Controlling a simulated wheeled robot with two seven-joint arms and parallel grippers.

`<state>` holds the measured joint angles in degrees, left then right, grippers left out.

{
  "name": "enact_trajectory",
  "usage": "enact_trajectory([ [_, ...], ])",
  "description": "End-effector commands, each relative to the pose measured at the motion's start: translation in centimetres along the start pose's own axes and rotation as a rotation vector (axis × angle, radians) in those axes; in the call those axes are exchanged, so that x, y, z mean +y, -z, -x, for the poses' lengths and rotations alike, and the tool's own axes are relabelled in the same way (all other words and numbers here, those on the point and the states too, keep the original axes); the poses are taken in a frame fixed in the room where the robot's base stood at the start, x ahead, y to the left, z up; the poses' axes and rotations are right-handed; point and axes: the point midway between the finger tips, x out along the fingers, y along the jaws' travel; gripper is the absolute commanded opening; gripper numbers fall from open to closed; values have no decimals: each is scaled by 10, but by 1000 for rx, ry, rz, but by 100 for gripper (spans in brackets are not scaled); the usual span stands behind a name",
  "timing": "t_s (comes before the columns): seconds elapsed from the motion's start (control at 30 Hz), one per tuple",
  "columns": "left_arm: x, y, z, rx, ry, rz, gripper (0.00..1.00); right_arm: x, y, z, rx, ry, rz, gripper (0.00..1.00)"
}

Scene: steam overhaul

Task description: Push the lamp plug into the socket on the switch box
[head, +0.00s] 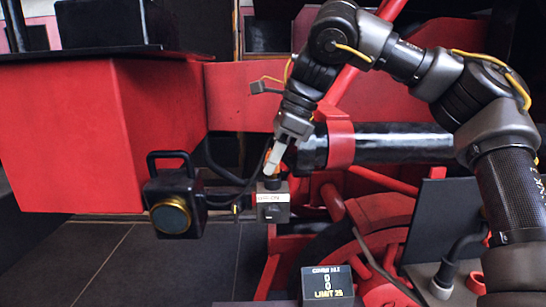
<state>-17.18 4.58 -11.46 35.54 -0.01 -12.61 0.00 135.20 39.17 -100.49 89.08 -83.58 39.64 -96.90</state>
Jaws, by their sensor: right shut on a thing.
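The black lamp (172,211) with a handle and a round brassy lens is at centre left. A dark cable runs from the lamp's side and curves up toward my right gripper. The small grey switch box (272,213), with a white label strip, is right of the lamp. My right gripper (272,168) points down over the box and is shut on the dark lamp plug (272,183). The plug is at the top of the box. The socket is hidden under it, and I cannot tell how deep the plug sits. My left gripper is not in view.
A large red block (70,135) fills the left. A black cylinder (395,143) and red rods are behind and right of the box. A small display (327,284) with yellow text is at the bottom. Dark floor tiles (130,265) lie open below the lamp.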

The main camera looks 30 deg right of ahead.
Motion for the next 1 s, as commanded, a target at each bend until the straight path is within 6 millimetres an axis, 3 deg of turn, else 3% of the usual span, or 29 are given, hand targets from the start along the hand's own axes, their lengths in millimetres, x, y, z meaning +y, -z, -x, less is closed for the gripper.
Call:
enact_trajectory([
  [0.5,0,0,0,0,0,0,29,0,2,-5,-1,-2,0,0],
  [0.53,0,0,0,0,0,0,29,0,2,-4,-1,-1,1,20],
  [0.7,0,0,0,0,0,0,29,0,2,-4,-1,-1,1,43],
  [1.0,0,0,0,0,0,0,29,0,2,-3,0,0,0,43],
])
